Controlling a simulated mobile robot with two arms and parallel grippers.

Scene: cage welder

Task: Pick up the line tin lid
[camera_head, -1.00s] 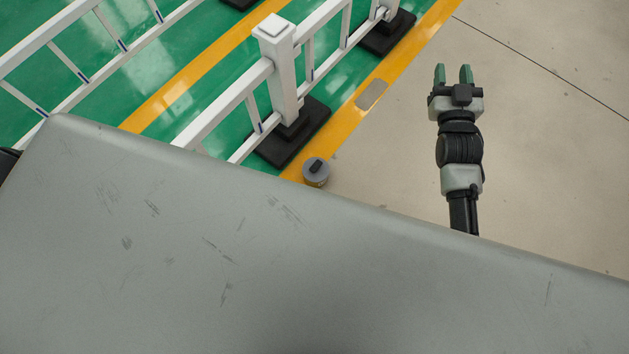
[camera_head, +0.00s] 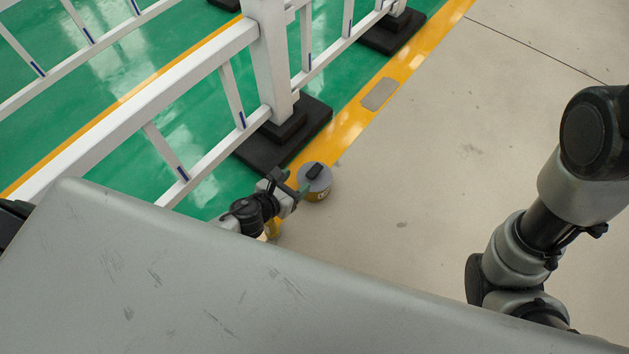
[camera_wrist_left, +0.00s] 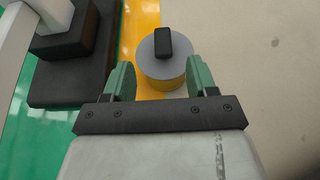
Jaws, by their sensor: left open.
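The line tin lid (camera_head: 321,180) is a round grey disc with a black grip on top. It sits on a yellow tin (camera_head: 318,196) that stands on the floor by the yellow line. In the left wrist view the lid (camera_wrist_left: 152,60) lies just ahead of my left gripper (camera_wrist_left: 161,78), roughly centred between its green fingers. In the head view my left gripper (camera_head: 293,186) is beside the lid, to its left. It is open, and nothing is held. I cannot tell whether a finger touches the lid. My right gripper is out of view.
A white barrier post (camera_head: 269,60) stands on a black base (camera_head: 305,130) behind and left of the tin, close to my left gripper. White rails cross the green floor. Bare grey floor (camera_head: 430,160) lies open to the right. My own grey body covers the bottom.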

